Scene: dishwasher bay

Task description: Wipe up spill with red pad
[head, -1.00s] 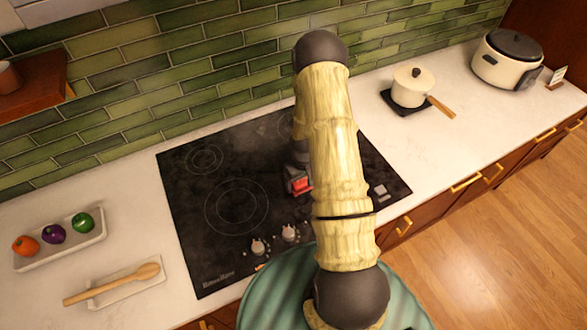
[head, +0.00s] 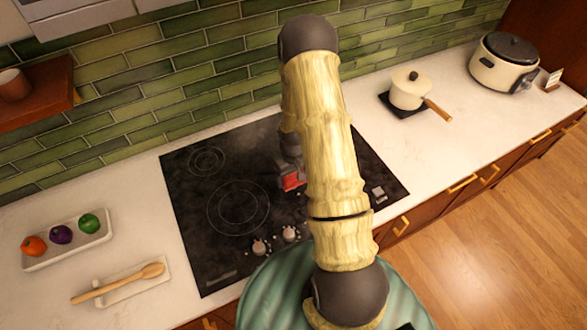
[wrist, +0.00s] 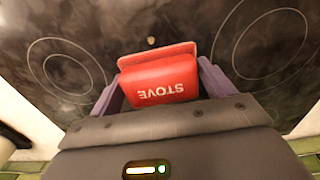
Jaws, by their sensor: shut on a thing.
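My gripper (wrist: 160,88) is shut on the red pad (wrist: 158,82), which reads "STOVE" in the wrist view. In the head view the red pad (head: 291,181) is low over the middle of the black cooktop (head: 196,245), partly hidden by my arm. I cannot tell whether the pad touches the glass. Greyish cloudy smears (wrist: 75,68) cover parts of the cooktop in the wrist view. No separate puddle stands out, and part of the cooktop is hidden behind my arm.
Knobs (head: 260,246) sit near the cooktop's front edge. A tray with toy-like vegetables (head: 61,234) and a wooden spoon (head: 117,284) on a rest are to the left. A cream pot (head: 408,90) and a rice cooker (head: 504,66) stand to the right.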

